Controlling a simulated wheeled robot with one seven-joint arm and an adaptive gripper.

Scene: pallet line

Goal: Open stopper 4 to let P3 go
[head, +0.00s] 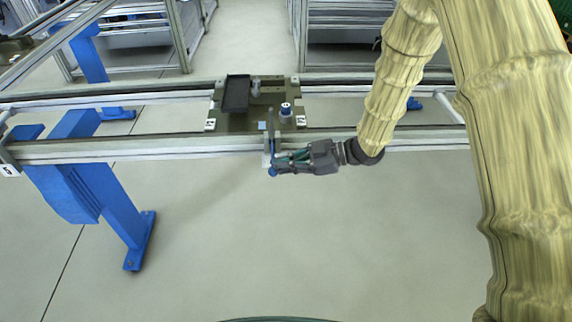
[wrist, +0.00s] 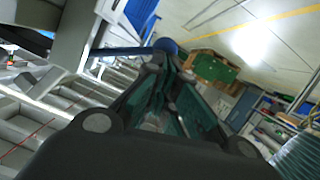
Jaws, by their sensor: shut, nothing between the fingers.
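The pallet (head: 232,124) sits on the conveyor line in the head view, a dark plate with white labels at its corners. I cannot read the labels surely. The stopper (head: 268,150) is at the near rail, below the pallet's front edge, with a thin upright part and a blue knob (head: 272,171) at its lower end. My gripper (head: 278,164) is shut and empty, its fingertips at the knob from the right. In the wrist view my gripper (wrist: 158,78) points at the blue knob (wrist: 166,45), just beyond the fingertips. I cannot tell whether they touch.
The pallet carries a black tray (head: 236,94) and a small blue-and-white cylinder (head: 286,109). The near conveyor rail (head: 190,148) runs across the view. A blue support leg (head: 120,210) stands at the left. The floor in front of the rail is clear.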

